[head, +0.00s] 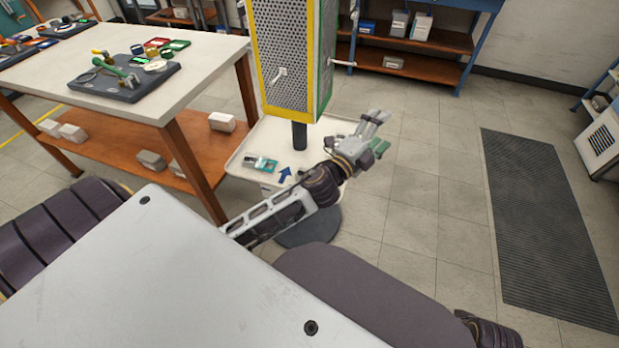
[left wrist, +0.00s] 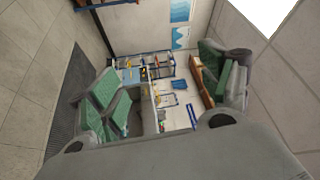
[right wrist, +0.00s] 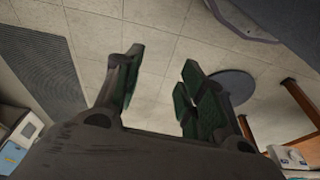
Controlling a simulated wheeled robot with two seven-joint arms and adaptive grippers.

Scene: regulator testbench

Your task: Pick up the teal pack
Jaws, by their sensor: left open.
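A small pack with teal and white on it (head: 261,164) lies on the white tray-like stand top (head: 240,150) below the perforated panel, beside a blue arrow. My left gripper (head: 378,128) is in the air to the right of that stand, well apart from the pack. In the left wrist view it is open and empty, its green-padded fingers (left wrist: 170,88) spread wide. My right gripper (right wrist: 160,85) shows only in the right wrist view, open and empty over the tiled floor. I do not make out the pack in either wrist view.
A perforated panel with yellow and green edges (head: 283,60) rises on a dark post from the stand. My left arm crosses the stand's front right. A workbench (head: 215,55) with tools stands at left. The tiled floor and dark mat (head: 545,210) at right are clear.

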